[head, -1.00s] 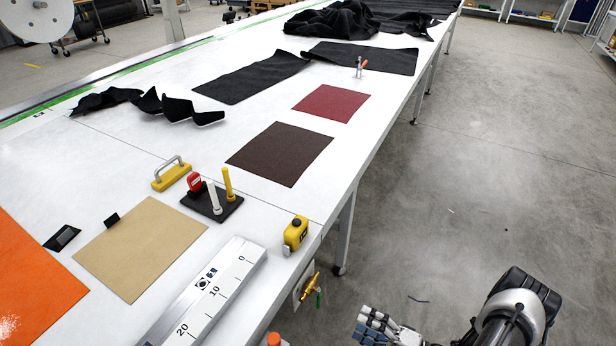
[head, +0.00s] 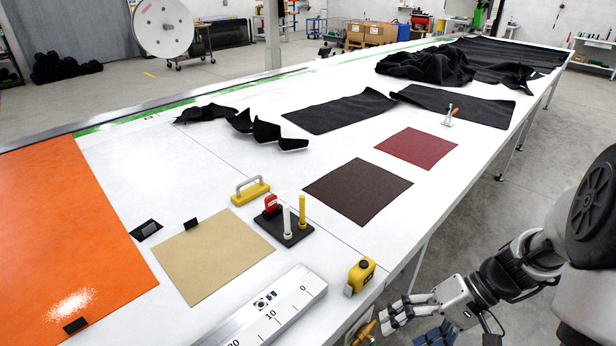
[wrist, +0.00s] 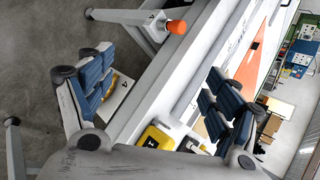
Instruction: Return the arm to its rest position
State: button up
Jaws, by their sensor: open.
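My gripper (head: 412,322) shows at the bottom right of the head view, beside the white table's (head: 440,205) long edge. It is open, with nothing seen between its fingers. In the wrist view, its blue-padded fingers stand wide apart on either side of the gripper's middle (wrist: 155,98), with the table edge showing between them. My arm reaches in from the right edge of the head view. A yellow tape measure (head: 362,275) stands on the table near that edge, up and left of the gripper. It also shows in the wrist view (wrist: 157,138), low between the fingers.
A brass valve (head: 364,332) is at the table's side near the gripper. A ruler (head: 280,305), tan sheet (head: 215,255), tool stand (head: 287,228), brown sheet (head: 357,190) and red sheet (head: 417,148) lie on the table. An orange sheet (head: 60,230) is far left. Floor right of the table is open.

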jog(key=s+a+r+t+h, duration=0.2)
jog(key=s+r+t+h, duration=0.1)
jog(key=r, duration=0.4)
jog(key=s+a+r+n+t+h, duration=0.1)
jog(key=s+a+r+t+h, duration=0.2)
jog(key=s+r+h, duration=0.3)
jog(key=shift+s+r, duration=0.8)
jog(key=shift+r, duration=0.2)
